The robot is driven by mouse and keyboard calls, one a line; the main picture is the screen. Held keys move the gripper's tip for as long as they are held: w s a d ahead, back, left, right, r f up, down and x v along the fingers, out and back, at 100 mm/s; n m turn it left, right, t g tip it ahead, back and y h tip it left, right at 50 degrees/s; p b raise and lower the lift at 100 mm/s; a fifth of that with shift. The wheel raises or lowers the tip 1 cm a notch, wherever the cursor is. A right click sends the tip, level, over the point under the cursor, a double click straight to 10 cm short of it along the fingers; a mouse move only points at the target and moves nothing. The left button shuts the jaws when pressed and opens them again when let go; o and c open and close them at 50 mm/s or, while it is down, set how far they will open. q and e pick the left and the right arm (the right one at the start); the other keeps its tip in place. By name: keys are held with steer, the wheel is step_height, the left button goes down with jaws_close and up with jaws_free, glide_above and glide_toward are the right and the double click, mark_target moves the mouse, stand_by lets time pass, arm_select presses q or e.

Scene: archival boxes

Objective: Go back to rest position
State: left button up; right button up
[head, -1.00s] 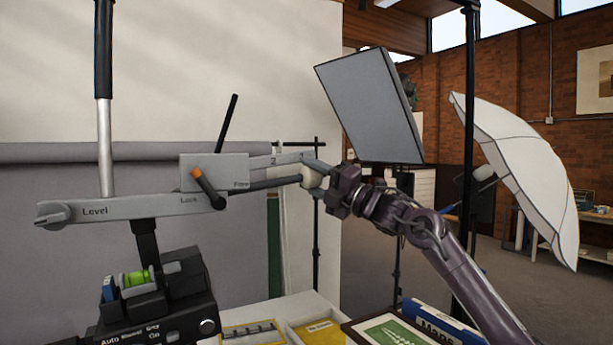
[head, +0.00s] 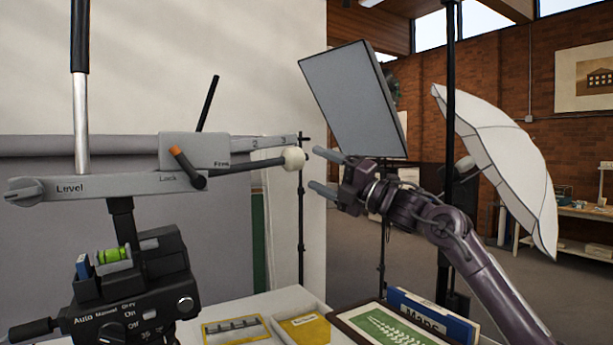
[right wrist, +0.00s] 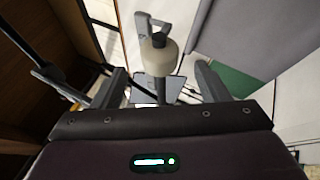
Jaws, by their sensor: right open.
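My right gripper (head: 318,171) is open and empty in the head view. Its two fingers point left toward the pale round knob (head: 294,158) at the end of a dark lever, with a gap between them. The lever belongs to a grey stand head marked Level, Lock and Free (head: 195,150). In the right wrist view the knob (right wrist: 159,56) shows ahead, between the open fingers. My left gripper is not in the frames.
A camera-like device (head: 135,285) stands at lower left. A table holds yellow folders (head: 306,331), a framed green picture (head: 388,328) and a blue Maps box (head: 432,318). A softbox (head: 352,98), a dark pole (head: 449,150) and a white umbrella (head: 500,165) stand to the right.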

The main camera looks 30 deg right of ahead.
steer(key=shift+s+d+f, duration=0.1)
steer(key=shift+s+f, duration=0.05)
steer(key=shift+s, duration=0.2)
steer(key=shift+f, duration=0.1)
